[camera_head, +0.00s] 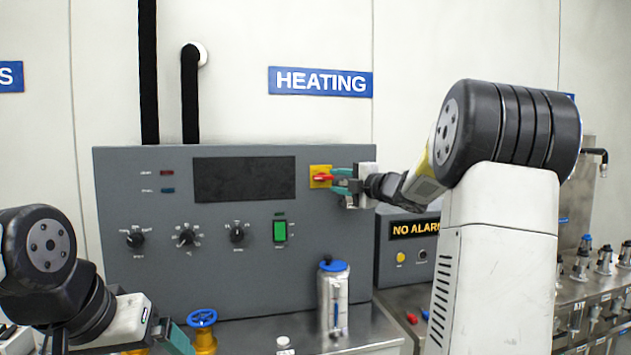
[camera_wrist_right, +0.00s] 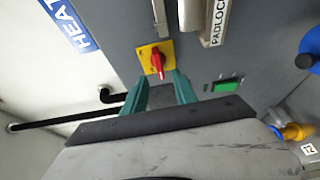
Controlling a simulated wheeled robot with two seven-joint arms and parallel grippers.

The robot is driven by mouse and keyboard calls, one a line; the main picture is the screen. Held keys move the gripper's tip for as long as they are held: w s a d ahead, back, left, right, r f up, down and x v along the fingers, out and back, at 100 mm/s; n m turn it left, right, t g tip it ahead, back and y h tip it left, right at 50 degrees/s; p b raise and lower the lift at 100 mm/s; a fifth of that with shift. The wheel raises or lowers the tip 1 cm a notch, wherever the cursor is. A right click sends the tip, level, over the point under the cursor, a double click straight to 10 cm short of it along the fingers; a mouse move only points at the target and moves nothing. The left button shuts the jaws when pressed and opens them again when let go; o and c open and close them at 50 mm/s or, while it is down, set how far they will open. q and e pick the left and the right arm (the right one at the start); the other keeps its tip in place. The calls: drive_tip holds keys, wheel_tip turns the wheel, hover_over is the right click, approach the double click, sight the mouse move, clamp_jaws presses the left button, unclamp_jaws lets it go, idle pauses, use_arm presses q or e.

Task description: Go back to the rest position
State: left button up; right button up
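My right gripper (camera_head: 337,182) is at the upper right of the grey heating panel (camera_head: 140,270), in front of a red rotary switch on a yellow plate (camera_head: 317,171). In the right wrist view, the teal fingers of this gripper (camera_wrist_right: 159,82) are apart. The red handle (camera_wrist_right: 156,61) shows between and just beyond their tips. I cannot tell if they touch it. The gripper holds nothing that I can see. My left gripper (camera_head: 170,338) is low at the lower left, partly cut off by the frame edge, with teal fingertips showing. Its opening is unclear.
A blue-handled yellow valve (camera_head: 202,318) and a metal canister with a blue top (camera_head: 333,300) stand before the panel. A smaller "NO ALARM" box (camera_head: 385,255) is behind my right arm. A padlock station (camera_wrist_right: 215,22) shows in the wrist view. Metal fittings line the right bench.

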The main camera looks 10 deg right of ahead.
drive_tip(key=shift+v, duration=0.75)
drive_tip(key=shift+r, duration=0.1)
drive_tip(key=s+f+m+g+h, duration=0.1)
drive_tip(key=s+f+m+h, duration=0.1)
drive_tip(key=s+m+h, duration=0.85)
drive_tip(key=s+a+f+m+g+y, duration=0.1)
drive_tip(key=s+a+f+m+g, duration=0.2)
drive_tip(key=s, duration=0.5)
drive_tip(key=s+a+f+m+g+y, duration=0.2)
drive_tip(key=s+a+f+m+g, duration=0.1)
drive_tip(key=s+f, duration=0.5)
drive_tip(key=s+a+f+m+g+y, duration=0.2)
drive_tip(key=s+a+f+m, duration=0.3)
drive_tip(key=s, duration=0.5)
drive_tip(key=shift+s+f+m+g, duration=0.2)
drive_tip(key=shift+f+m+g, duration=0.25)
drive_tip(key=shift+g, duration=0.15)
drive_tip(key=shift+a, duration=0.1)
